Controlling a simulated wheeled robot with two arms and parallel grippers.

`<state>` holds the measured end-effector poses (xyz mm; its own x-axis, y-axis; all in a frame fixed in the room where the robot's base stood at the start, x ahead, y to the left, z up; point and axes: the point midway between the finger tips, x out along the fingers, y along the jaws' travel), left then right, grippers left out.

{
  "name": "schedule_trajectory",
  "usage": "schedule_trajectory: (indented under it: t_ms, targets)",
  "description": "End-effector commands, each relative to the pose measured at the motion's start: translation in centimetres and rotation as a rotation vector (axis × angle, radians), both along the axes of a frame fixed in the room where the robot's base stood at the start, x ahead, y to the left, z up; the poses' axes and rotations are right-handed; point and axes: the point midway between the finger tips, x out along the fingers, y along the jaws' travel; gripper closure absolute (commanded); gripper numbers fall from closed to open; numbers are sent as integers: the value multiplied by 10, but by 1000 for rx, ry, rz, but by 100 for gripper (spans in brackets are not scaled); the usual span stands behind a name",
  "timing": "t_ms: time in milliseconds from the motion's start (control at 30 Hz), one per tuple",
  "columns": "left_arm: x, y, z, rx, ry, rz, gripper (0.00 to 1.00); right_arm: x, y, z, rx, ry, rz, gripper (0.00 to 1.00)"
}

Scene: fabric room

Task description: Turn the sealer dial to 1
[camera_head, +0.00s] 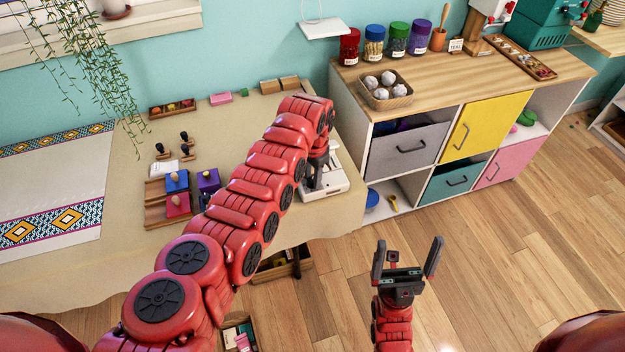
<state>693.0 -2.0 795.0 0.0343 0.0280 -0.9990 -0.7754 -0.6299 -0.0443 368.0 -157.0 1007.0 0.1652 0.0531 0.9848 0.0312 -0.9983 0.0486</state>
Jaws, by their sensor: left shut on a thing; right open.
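The sealer (333,186) is a small white device at the right end of the cloth-covered table. My red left arm reaches across the table and covers much of it. My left gripper (316,182) points down at the sealer's top and is shut on a part there that looks like the dial. The dial itself and its numbers are hidden by the gripper, so its setting cannot be read. My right gripper (408,262) is open and empty, fingers up, over the wooden floor in front of the cabinet.
The table (120,258) holds stamps, a wooden rack (156,215) with coloured blocks and a patterned runner (50,190). A cabinet (345,100) with jars and a basket (384,99) stands right of the table. Open floor (500,260) lies at the lower right.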

Motion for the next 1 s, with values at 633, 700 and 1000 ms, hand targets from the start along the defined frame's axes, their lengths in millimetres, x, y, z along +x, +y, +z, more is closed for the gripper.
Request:
schedule_trajectory:
  t_ms: [633,700,1000]
  targets:
    - [1,1,-2,2,1,518,100,0,0,-40,0,0,0,0]
    - [1,1,-2,2,0,550,100,0,0,-42,0,0,0,0]
    - [1,1,0,0,-1,623,100,0,0,-45,0,0,0,0]
